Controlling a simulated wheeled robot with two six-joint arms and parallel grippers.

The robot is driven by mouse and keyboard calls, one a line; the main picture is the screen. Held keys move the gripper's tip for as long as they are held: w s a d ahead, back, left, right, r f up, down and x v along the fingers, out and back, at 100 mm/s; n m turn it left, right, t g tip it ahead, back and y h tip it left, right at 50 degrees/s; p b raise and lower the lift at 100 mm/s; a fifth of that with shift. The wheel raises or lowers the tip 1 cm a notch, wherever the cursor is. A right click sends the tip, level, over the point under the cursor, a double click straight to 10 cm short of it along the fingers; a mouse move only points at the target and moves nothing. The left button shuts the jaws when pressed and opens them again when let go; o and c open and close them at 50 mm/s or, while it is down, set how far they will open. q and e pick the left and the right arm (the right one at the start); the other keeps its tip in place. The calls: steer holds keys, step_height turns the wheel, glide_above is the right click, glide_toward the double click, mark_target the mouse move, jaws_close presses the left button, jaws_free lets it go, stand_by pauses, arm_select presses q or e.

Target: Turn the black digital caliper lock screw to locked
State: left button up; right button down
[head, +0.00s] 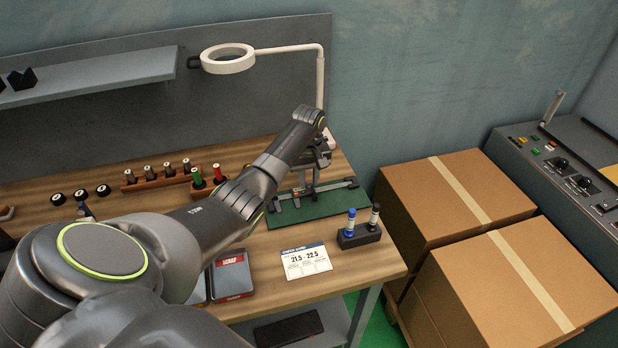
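The black and grey caliper (338,186) lies across the green mat (310,210) at the right part of the wooden bench. Its lock screw is too small to make out. My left arm reaches in from the left, and my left gripper (314,172) points down over the middle of the caliper. The fingertips look very close to the caliper, but I cannot tell if they touch it. The gap between the fingers is not clear. My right gripper is not in view.
A ring lamp (228,60) on a white post stands behind the mat. A holder with marker pens (359,236), a printed card (306,261) and a red-labelled tray (231,277) are in front. Wooden racks with handled gauges (170,172) stand left. Cardboard boxes (455,195) are at right.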

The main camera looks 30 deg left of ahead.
arm_select(q)
jaws_close()
steer(key=shift+r+m+p, duration=0.2)
steer(key=shift+m+p, duration=1.1)
steer(key=shift+m, duration=0.1)
steer(key=m+p, duration=0.2)
steer(key=m, duration=0.2)
steer(key=shift+m, duration=0.3)
steer(key=m+p, duration=0.1)
steer(key=m, duration=0.3)
steer(key=shift+f, duration=0.1)
steer(key=m+p, duration=0.1)
steer(key=m, duration=0.5)
